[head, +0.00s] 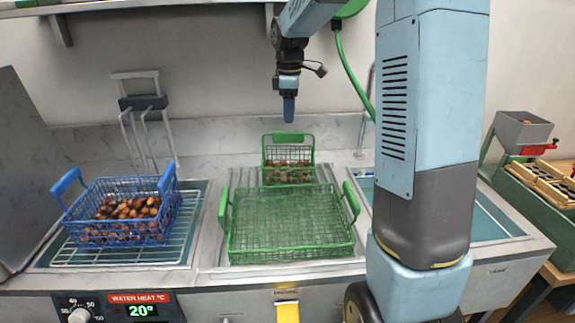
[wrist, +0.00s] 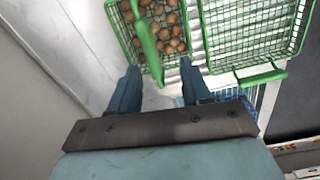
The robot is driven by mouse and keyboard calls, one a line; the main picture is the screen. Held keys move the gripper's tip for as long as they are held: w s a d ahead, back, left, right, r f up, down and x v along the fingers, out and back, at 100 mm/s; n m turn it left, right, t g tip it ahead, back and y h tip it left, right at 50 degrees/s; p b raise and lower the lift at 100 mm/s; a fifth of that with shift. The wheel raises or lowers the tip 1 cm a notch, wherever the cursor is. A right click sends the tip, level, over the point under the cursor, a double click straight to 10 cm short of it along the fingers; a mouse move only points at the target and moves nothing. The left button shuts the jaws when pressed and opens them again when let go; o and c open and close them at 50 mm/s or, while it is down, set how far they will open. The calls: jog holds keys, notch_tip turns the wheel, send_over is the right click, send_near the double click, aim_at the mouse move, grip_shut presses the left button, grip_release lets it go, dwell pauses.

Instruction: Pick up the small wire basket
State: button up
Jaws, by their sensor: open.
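The small green wire basket (head: 289,174) stands upright at the back of the counter, behind the large green basket, with brown chestnuts in it. Its raised handle (head: 288,137) is at the top. In the wrist view the small basket (wrist: 121,24) lies at the top, with its handle (wrist: 148,40) running towards the space between my fingers. My gripper (head: 289,112) hangs pointing down above the handle, apart from it in the head view. In the wrist view my gripper (wrist: 157,77) is open, with its two blue fingers spread and nothing held between them.
A large empty green wire basket (head: 290,249) sits just in front. A blue wire basket (head: 83,222) of chestnuts stands on a rack (head: 120,258) over the left basin. A wall (head: 215,105) rises close behind the small basket; a shelf (head: 150,5) is above.

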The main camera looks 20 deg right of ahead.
aim_at(288, 143)
jog(key=shift+w+f+n, duration=0.4)
jog(key=shift+w+f, duration=0.25)
jog(key=shift+w, duration=0.25)
jog(key=shift+w+f, duration=0.1)
jog(key=shift+f, duration=0.2)
jog(key=shift+d+f, duration=0.15)
jog(key=shift+f, duration=3.4)
jog(key=shift+c, duration=0.5)
grip_shut()
